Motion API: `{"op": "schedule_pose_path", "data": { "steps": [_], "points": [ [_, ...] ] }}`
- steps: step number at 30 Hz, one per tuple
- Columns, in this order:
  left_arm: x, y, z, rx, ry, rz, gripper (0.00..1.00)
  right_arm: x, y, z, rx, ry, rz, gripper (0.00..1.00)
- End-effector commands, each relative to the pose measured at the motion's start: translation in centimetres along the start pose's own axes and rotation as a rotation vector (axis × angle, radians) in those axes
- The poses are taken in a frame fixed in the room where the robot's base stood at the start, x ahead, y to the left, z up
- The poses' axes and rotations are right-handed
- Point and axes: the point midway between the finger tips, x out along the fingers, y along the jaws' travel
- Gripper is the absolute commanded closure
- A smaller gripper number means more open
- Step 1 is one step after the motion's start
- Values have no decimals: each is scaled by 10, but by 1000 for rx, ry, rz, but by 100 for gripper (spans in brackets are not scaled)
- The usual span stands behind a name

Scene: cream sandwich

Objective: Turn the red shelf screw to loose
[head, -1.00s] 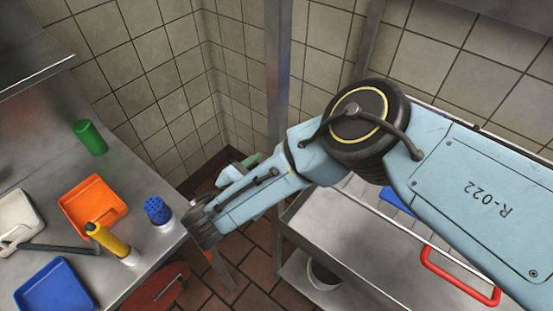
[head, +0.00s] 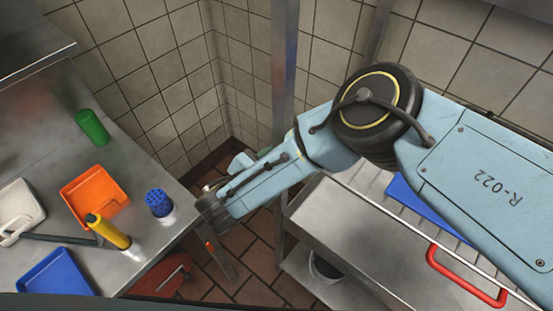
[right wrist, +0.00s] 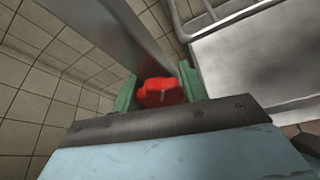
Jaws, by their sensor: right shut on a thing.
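The red shelf screw (right wrist: 163,93) is a red knob close to a grey metal post (right wrist: 105,35) in the right wrist view. My right gripper (right wrist: 158,88) has its green fingers on both sides of the knob and is shut on it. The mark on the knob's face is too small to read as a setting. In the head view, my blue right arm comes in from the right and hides the screw. A green part of the gripper shows beside the post (head: 285,70). My left gripper is out of view.
A steel table (head: 130,268) at left bears a green cylinder (head: 92,127), an orange tray (head: 94,195), a blue tray (head: 55,275), a yellow-handled tool (head: 107,231) and a blue-topped shaker (head: 158,203).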

Motion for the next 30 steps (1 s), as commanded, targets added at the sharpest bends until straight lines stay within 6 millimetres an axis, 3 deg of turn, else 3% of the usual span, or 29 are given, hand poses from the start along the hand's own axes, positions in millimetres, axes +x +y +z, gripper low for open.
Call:
{"op": "schedule_pose_path", "data": {
  "steps": [15,27,28,30],
  "points": [
    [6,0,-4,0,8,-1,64,0,-1,-1,-310,2,-131,80],
    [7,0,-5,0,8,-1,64,0,-1,-1,-346,3,-143,80],
    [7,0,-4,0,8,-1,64,0,-1,-1,-346,3,-143,56],
    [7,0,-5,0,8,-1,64,0,-1,-1,-345,3,-143,47]
  ]
}}
